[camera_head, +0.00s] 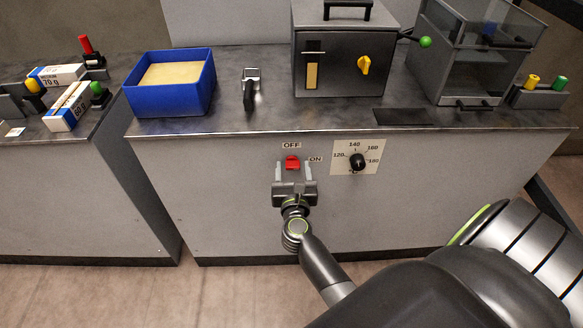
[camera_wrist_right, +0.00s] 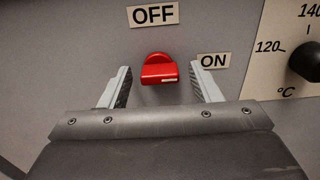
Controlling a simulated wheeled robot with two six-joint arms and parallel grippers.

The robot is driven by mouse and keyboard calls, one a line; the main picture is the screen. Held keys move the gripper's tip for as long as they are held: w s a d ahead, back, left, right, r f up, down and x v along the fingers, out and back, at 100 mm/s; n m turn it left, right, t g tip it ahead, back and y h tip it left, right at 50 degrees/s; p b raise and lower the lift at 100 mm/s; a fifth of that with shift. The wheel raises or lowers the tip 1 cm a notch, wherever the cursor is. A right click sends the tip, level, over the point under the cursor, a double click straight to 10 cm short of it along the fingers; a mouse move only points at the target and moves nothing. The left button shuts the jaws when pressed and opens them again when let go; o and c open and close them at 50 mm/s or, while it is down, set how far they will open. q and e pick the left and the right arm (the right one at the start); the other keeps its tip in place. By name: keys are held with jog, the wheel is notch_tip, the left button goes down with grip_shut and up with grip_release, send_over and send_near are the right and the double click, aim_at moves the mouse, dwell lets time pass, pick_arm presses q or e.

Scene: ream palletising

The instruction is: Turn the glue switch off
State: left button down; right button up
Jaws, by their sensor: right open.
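The glue switch is a red rotary knob (camera_head: 292,162) on the front of the grey cabinet, below an OFF label (camera_head: 291,145) and left of an ON label (camera_head: 316,159). In the right wrist view the red knob (camera_wrist_right: 159,70) has a white mark at its right end, on the side of the ON label (camera_wrist_right: 214,61). My right gripper (camera_head: 294,172) is open. Its two fingers (camera_wrist_right: 163,88) stand left and right of the knob, with a gap on both sides. My left gripper is not in view.
A dial with temperature numbers (camera_head: 357,162) sits right of the switch. On the cabinet top are a blue bin (camera_head: 170,100), a dark box with a yellow knob (camera_head: 340,60) and a clear-sided box (camera_head: 470,60). The cabinet front around the switch is otherwise clear.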

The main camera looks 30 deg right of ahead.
jog(key=c, duration=1)
